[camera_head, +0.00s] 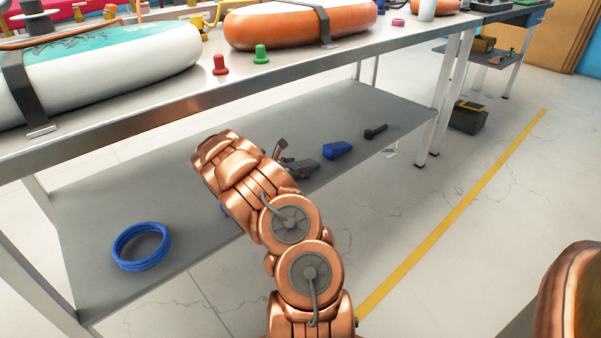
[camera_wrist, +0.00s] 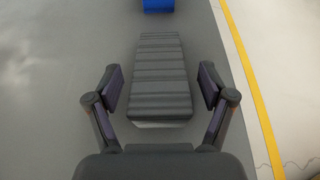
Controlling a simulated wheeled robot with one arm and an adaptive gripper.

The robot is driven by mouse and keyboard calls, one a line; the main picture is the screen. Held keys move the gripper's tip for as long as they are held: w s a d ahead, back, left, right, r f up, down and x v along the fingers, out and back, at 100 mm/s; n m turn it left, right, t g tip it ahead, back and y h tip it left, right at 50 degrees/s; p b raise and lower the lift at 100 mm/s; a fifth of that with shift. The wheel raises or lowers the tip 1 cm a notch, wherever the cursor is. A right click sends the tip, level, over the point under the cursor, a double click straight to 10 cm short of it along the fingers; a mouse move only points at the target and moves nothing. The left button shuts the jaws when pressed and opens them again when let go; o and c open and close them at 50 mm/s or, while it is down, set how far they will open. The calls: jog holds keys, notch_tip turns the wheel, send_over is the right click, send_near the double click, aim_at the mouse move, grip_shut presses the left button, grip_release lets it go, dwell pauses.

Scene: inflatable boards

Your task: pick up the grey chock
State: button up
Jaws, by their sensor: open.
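The grey chock (camera_wrist: 160,75) is a ribbed, wedge-like block on the lower shelf, seen from above in the wrist view. My gripper (camera_wrist: 160,88) is open, with one finger to the left of the chock's near part and one to the right. Gaps show between the fingers and the chock, and it is not held. In the head view the grey chock (camera_head: 303,168) shows just right of my arm, which hides part of that area. A dark part of my gripper (camera_head: 280,148) shows there beside my wrist.
A blue block (camera_head: 337,150) lies just beyond the chock, and a dark tool (camera_head: 376,131) farther right. A blue hose coil (camera_head: 141,246) lies at the shelf's left. The workbench top (camera_head: 190,92) overhangs the shelf (camera_head: 90,225). Bench legs stand at right.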

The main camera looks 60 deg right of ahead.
jog(key=shift+s+d+f, duration=0.1)
jog(key=shift+d+f, duration=0.1)
jog(key=shift+d, duration=0.15)
jog(key=shift+c, duration=0.4)
jog(key=c, duration=1.2)
